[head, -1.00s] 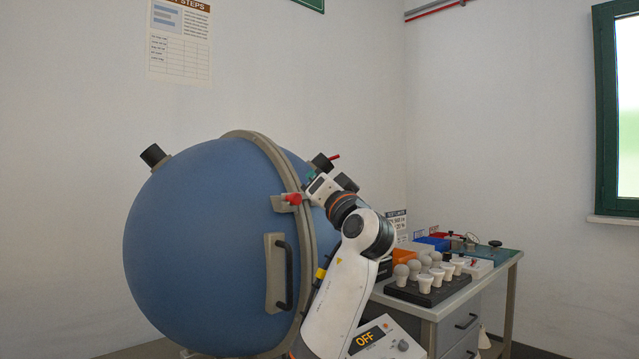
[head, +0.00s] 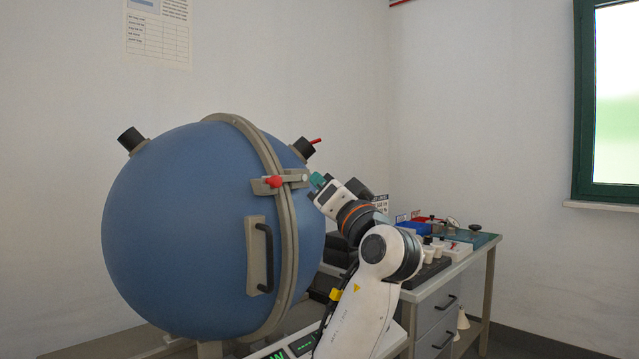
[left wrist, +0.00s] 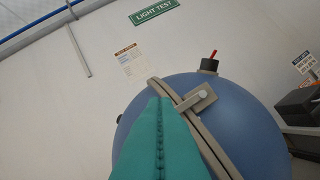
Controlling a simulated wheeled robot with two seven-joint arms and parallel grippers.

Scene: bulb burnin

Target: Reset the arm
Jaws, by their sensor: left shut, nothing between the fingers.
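My left arm reaches up from the bottom of the head view, in front of the right side of a large blue sphere (head: 180,230). My left gripper (head: 318,180) has teal fingertips and is just right of the red-knobbed latch (head: 274,182) on the sphere's grey rim band (head: 285,235). In the left wrist view the teal fingers (left wrist: 160,125) are together and hold nothing. They point towards the sphere (left wrist: 250,125) and overlap its rim there. Whether they touch the sphere cannot be told. My right gripper is in neither view.
A bench (head: 480,244) with bulbs (head: 430,250), a blue bin (head: 412,228) and drawers stands at the right, partly behind my arm. The sphere has a grey handle plate (head: 257,255). A window (head: 612,100) is at far right. The air above the bench is clear.

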